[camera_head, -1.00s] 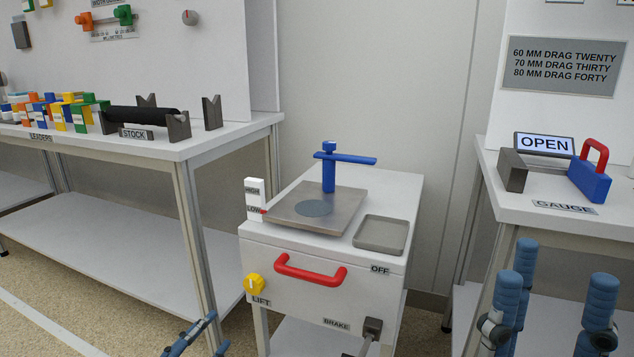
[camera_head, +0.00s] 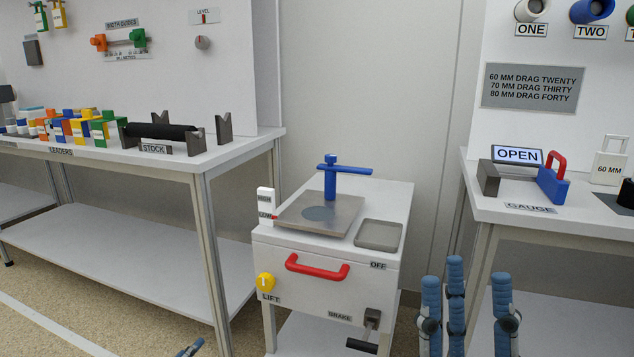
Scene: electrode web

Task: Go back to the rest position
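My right gripper (camera_head: 465,280) shows at the bottom right as several upright blue fingers, spread apart with nothing between them. It is in front of the right bench and to the right of the white cabinet (camera_head: 330,285). Only a small blue piece of my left gripper (camera_head: 190,348) shows at the bottom edge, left of the cabinet. The rest of it is out of the picture, so its opening cannot be judged. Neither gripper visibly touches anything.
The cabinet has a red handle (camera_head: 317,268), yellow lift knob (camera_head: 265,282), brake lever (camera_head: 367,330) and blue post (camera_head: 331,180). The left bench (camera_head: 230,152) holds colored leaders and a black stock roll (camera_head: 160,132). The right bench (camera_head: 480,207) holds a blue gauge block (camera_head: 552,186).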

